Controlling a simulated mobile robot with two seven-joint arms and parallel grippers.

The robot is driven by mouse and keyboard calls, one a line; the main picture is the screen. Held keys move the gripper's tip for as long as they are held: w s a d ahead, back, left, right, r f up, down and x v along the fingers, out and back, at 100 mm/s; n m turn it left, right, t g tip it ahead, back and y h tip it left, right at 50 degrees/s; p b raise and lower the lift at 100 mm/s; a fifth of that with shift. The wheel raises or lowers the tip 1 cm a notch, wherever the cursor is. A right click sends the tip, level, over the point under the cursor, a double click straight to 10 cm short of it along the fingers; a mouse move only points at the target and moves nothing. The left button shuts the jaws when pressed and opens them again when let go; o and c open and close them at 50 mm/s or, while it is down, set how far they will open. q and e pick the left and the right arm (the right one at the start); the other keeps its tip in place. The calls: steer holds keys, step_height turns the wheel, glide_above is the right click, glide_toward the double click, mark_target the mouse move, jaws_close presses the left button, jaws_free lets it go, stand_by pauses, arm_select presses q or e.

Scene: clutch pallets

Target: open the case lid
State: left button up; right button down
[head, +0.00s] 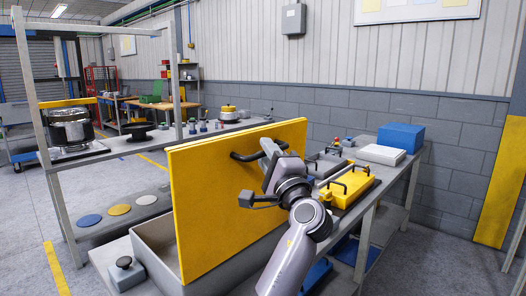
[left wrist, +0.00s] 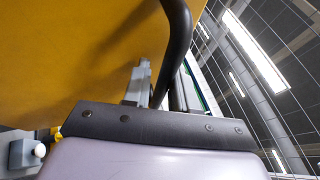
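The case is a grey open box (head: 153,241) on the bench. Its yellow lid (head: 222,205) stands up nearly upright along the box, and its underside or outer face fills the upper left of the left wrist view (left wrist: 60,60). A black bar handle (head: 245,156) sits on the lid near its top edge. My left gripper (head: 270,152) is at this handle. In the left wrist view the black handle (left wrist: 178,35) runs down between the two fingers (left wrist: 160,92), which are closed around it. My right gripper is not in view.
Right of the lid, a bench holds a smaller yellow case (head: 347,187), a grey case (head: 322,164), a white box (head: 381,154) and a blue box (head: 401,136). A black-knobbed grey block (head: 124,270) is at the lower left. A shelf frame (head: 36,120) with a pot (head: 71,128) stands at left.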

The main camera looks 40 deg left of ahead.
arm_select(q)
steer(key=b+v, duration=0.1)
steer(key=v, duration=0.3)
steer(key=shift+s+d+f, duration=0.25)
steer(key=b+v, duration=0.3)
steer(key=v, duration=0.5)
steer(key=shift+d, duration=0.2)
stand_by(0.4)
stand_by(0.6)
